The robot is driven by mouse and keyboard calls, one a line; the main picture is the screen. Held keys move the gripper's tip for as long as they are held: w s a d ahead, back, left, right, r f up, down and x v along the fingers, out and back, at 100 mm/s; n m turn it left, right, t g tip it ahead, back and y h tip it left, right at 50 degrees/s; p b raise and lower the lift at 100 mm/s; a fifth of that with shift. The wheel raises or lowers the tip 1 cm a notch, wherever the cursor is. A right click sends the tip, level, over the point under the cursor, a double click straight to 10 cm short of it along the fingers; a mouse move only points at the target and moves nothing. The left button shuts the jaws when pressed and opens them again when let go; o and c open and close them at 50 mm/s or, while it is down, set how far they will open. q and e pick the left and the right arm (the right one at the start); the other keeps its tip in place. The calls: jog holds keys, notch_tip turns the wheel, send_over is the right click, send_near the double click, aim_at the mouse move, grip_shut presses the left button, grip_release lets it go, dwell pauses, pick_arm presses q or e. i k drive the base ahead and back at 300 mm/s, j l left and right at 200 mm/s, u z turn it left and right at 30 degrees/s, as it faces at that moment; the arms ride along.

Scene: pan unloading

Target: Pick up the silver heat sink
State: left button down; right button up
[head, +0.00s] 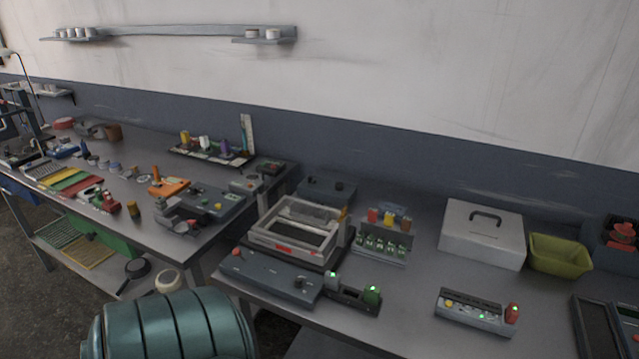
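I cannot make out a silver heat sink for certain in the head view. Small grey parts lie among other items on the left workbench (150,225), too small to tell apart. Neither of my grippers is in view.
The right workbench (400,305) holds a framed grey machine (262,240), a white lidded box (455,238), an olive bin (560,268) and a device with lit green lamps (350,293). A teal ribbed drum (175,325) stands in front. An orange block (168,187) lies on the left bench.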

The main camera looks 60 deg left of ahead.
aim_at(318, 217)
jog(key=i+u, duration=0.1)
jog(key=u, duration=0.25)
jog(key=i+u, duration=0.15)
jog(key=u, duration=0.2)
jog(key=i+u, duration=0.1)
jog(key=u, duration=1.25)
jog(key=z, duration=0.35)
jog(key=j+z, duration=0.35)
jog(key=z, duration=0.15)
jog(key=k+j+z, duration=0.2)
jog(key=z, duration=0.3)
jog(key=k+j+z, duration=0.15)
jog(key=j+z, duration=0.15)
jog(key=z, duration=0.2)
